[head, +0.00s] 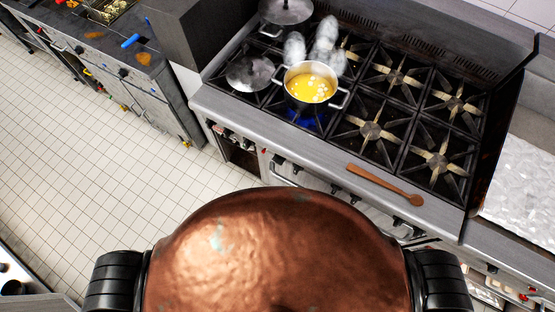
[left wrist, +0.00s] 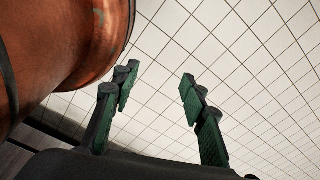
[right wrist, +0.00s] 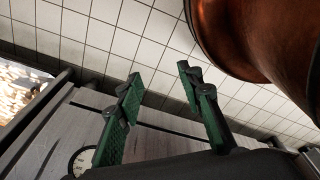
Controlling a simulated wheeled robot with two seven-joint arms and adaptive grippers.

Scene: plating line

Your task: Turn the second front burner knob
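The stove (head: 300,140) stands across the upper middle and right of the head view, with its dark burner knobs (head: 279,160) in a row along the front face. The knobs are small here, and my copper body hides part of the lower front, so I cannot tell their settings. A blue flame burns under a pot of yellow liquid (head: 311,88) on a front burner. My left gripper (left wrist: 157,78) is open and empty above the tiled floor. My right gripper (right wrist: 158,75) is open and empty near a grey panel with a round dial (right wrist: 83,160). Neither gripper shows in the head view.
A wooden spoon (head: 385,184) lies along the stove's front ledge. Lidded cookware (head: 286,10) stands at the back left burner, and steam rises behind the pot. A counter (head: 110,60) stands at the left. The tiled floor (head: 90,160) between is clear.

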